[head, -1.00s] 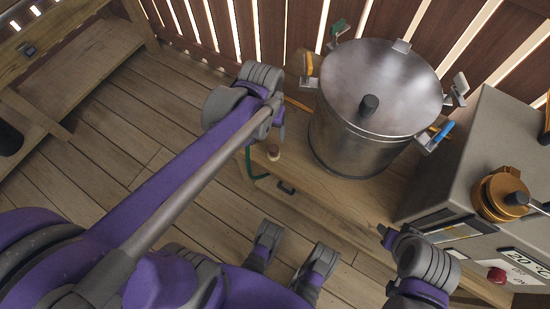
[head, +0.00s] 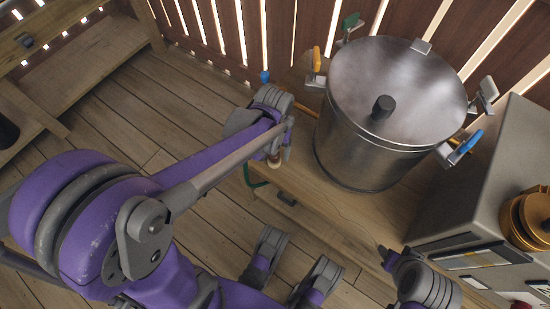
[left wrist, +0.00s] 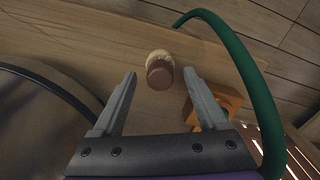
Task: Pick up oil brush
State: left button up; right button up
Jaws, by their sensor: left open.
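A small brown round-ended thing with a pale, bristle-like fringe, apparently the oil brush (left wrist: 160,74), is at the upper middle of the left wrist view. In the head view the brush (head: 274,160) shows small at the left end of the wooden bench (head: 300,215), just below my left gripper (head: 284,137). In the left wrist view my left gripper's fingers are apart and empty. The brush lies in line with the gap, near the tips; contact cannot be told. My right gripper (head: 386,257) is at the bottom right of the head view, partly cut off.
A large lidded steel pot (head: 370,150) with coloured clamps stands right of my left gripper. A grey box (head: 490,180) stands further right. In the left wrist view a green curved handle or hose (left wrist: 255,85) and an orange block (left wrist: 228,100) are close by the right finger.

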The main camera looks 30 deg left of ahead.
aim_at(274, 154)
pick_arm(q)
notch_tip(274, 154, down, 2)
jog(key=shift+w, duration=0.1)
jog(key=shift+r, duration=0.1)
grip_shut()
dwell(0.4)
notch_tip(274, 154, up, 10)
jog(key=p, duration=0.3)
